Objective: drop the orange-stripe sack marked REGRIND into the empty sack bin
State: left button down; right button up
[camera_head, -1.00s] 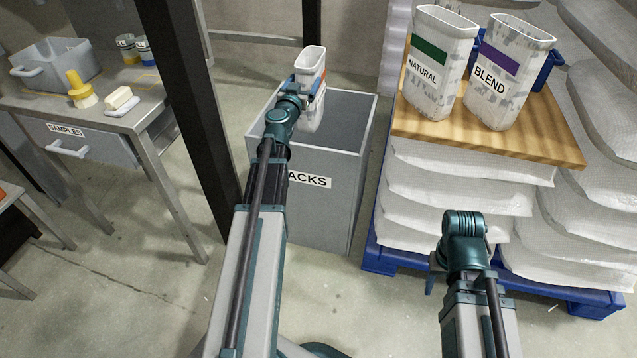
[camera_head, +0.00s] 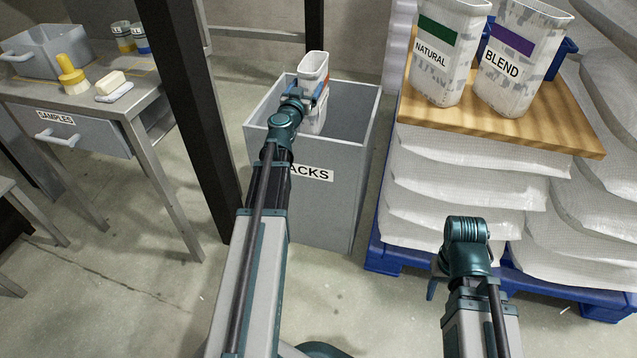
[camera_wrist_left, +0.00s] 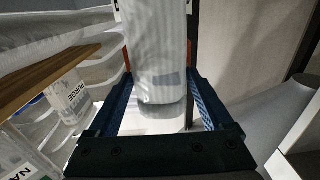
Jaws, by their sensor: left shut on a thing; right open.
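The sack (camera_head: 314,68) is a white, bag-like container with an orange stripe; no REGRIND lettering is readable. My left gripper (camera_head: 313,98) is shut on it. It holds the sack upright over the mouth of the grey bin (camera_head: 345,190) labelled SACKS, with the sack's top above the rim. The visible inside of the bin is bare. In the left wrist view the sack (camera_wrist_left: 158,45) stands between the blue fingers of my left gripper (camera_wrist_left: 160,88). My right gripper (camera_head: 434,288) is open, mostly hidden behind its wrist, low in front of the pallet.
Sacks marked NATURAL (camera_head: 446,60) and BLEND (camera_head: 515,65) stand on a wooden board (camera_head: 540,135) over stacked white bags (camera_head: 450,180). The left wrist view shows a PURGE sack (camera_wrist_left: 68,95). A dark post (camera_head: 200,130) separates the bin from the samples table (camera_head: 150,100).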

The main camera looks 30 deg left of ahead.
pick_arm(q)
jog(key=shift+f+b, duration=0.3)
jog(key=shift+f, duration=0.35)
pick_arm(e)
jog(key=shift+f, duration=0.6)
pick_arm(q)
grip_release()
jog(key=shift+s, duration=0.1)
jog(key=v, duration=1.3)
jog(key=shift+s, duration=0.35)
jog(key=shift+d, duration=0.1)
